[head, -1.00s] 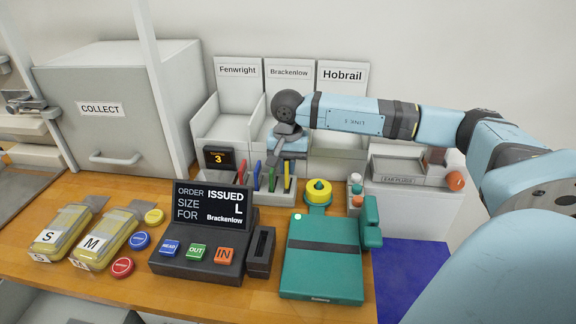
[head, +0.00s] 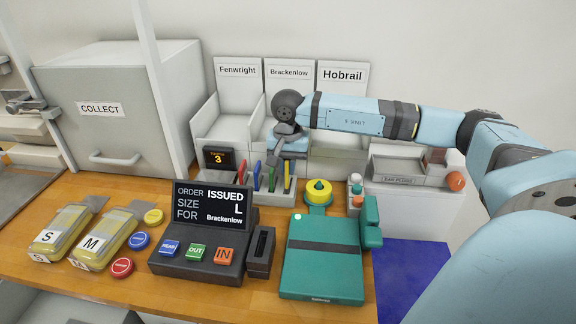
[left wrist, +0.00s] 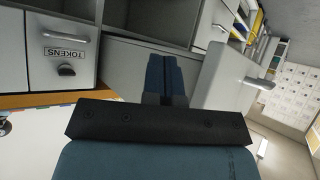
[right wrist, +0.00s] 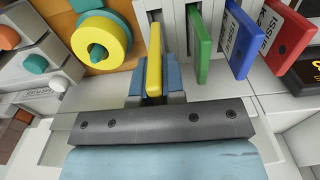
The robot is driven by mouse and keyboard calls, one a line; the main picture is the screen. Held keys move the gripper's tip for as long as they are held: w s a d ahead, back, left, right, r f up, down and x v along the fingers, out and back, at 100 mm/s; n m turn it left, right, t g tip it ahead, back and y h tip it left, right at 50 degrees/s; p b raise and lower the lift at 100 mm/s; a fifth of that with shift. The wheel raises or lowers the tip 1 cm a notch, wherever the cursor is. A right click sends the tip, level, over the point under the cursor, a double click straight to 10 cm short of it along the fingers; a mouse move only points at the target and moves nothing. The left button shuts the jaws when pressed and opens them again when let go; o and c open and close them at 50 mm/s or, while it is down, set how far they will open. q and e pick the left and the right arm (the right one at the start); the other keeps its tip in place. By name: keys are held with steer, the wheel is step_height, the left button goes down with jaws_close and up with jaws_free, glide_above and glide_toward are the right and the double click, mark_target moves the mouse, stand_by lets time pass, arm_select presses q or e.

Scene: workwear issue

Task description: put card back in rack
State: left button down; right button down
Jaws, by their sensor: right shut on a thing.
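The card rack (head: 262,197) stands behind the order terminal. A red card (head: 256,172), a blue card (head: 271,180) and a yellow card (head: 288,178) show in it, with a green card beside them. My right gripper (right wrist: 155,85) is shut on the yellow card (right wrist: 154,55), at the end of the row beside the green card (right wrist: 200,45). The blue card (right wrist: 239,45) and red card (right wrist: 280,30) stand farther along. The yellow card's lower edge is hard to see, so its depth in the slot is unclear. My left gripper (left wrist: 165,80) is shut and empty, facing grey cabinets.
The order terminal (head: 205,262) and a green device (head: 322,270) stand in front of the rack. A yellow round thing (head: 318,192) and small bottles stand close to its right. Labelled bins (head: 228,130) rise behind. Packed garments (head: 105,238) lie at left.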

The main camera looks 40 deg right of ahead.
steer(key=shift+f, duration=0.1)
steer(key=shift+f+b, duration=0.6)
steer(key=shift+f, duration=0.1)
steer(key=shift+f+b, duration=0.35)
steer(key=shift+f, duration=0.05)
steer(key=shift+f+b, duration=0.35)
steer(key=shift+f, duration=0.15)
stand_by(0.3)
stand_by(0.4)
steer(key=c, duration=1.1)
jaws_free()
